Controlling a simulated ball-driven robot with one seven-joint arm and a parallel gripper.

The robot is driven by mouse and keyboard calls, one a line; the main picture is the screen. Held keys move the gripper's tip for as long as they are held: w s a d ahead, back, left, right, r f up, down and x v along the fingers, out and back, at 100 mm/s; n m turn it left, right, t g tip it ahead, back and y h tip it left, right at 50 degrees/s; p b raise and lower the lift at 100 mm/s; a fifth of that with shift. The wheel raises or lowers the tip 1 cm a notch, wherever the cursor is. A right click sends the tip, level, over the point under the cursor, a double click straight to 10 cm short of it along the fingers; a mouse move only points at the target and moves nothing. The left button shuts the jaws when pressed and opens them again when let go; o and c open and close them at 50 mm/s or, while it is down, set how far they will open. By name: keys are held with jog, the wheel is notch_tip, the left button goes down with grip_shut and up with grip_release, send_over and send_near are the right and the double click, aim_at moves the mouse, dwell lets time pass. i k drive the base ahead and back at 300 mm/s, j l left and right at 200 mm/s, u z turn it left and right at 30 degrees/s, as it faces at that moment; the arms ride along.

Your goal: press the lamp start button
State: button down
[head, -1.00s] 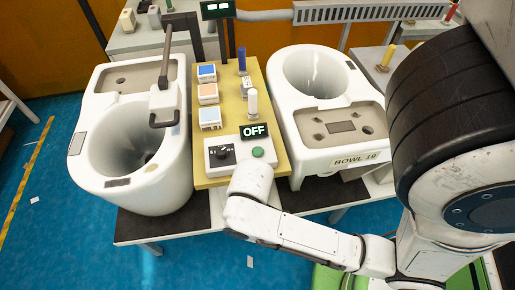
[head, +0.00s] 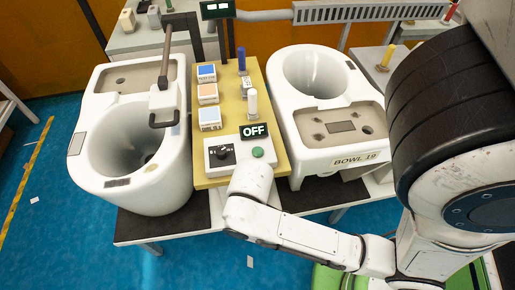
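A white control box (head: 234,164) sits at the near end of the yellow board between two toilet bowls. It carries a green round button (head: 257,153), a black knob (head: 222,153) and a display (head: 254,131) that reads OFF. My white arm reaches in from the right, and its end (head: 251,182) is just in front of the box, near the green button. The gripper's fingers are hidden or too unclear to make out, so I cannot tell whether it is open or touches the box.
A bowl (head: 90,178) stands at the left with a black-handled tool over it. Another bowl, labelled BOWL 19 (head: 355,158), stands at the right. The yellow board (head: 234,88) holds several coloured blocks and upright blue and white pegs. Blue floor (head: 100,250) is clear at the lower left.

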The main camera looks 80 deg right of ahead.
aim_at(256, 151)
jog(key=k+j+z, duration=0.2)
jog(key=z, duration=0.15)
jog(key=k+j+z, duration=0.5)
jog(key=z, duration=0.2)
